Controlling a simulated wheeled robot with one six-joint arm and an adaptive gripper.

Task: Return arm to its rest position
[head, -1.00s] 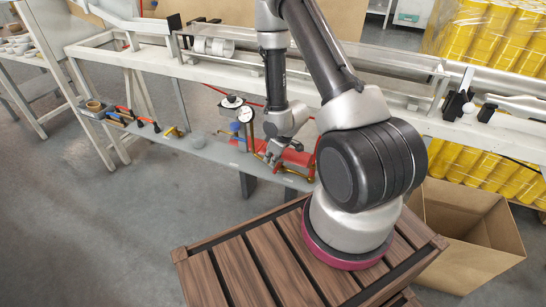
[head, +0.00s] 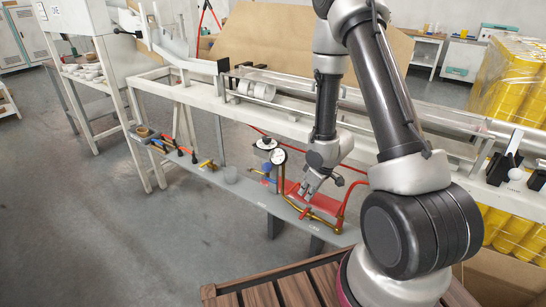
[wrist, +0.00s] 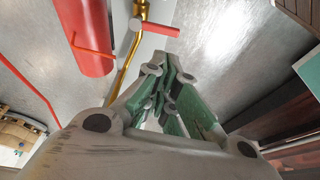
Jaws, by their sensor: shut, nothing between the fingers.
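My gripper (head: 309,192) hangs in front of the machine, over the low grey shelf (head: 240,186), with its fingers closed and empty. It also shows in the wrist view (wrist: 168,72), where the green-padded finger links come together at the tips. A red cylinder (wrist: 88,40) and a brass pipe with a red lever handle (wrist: 150,29) lie beyond the fingertips in that view. In the head view the red cylinder (head: 318,203) is partly hidden behind my gripper.
A round gauge (head: 278,157) and blue valve stand left of my gripper. Hand tools (head: 172,146) lie along the shelf's left part. The white machine frame (head: 255,115) runs behind. A wooden slatted crate (head: 290,290) is beneath my arm. Floor at the left is clear.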

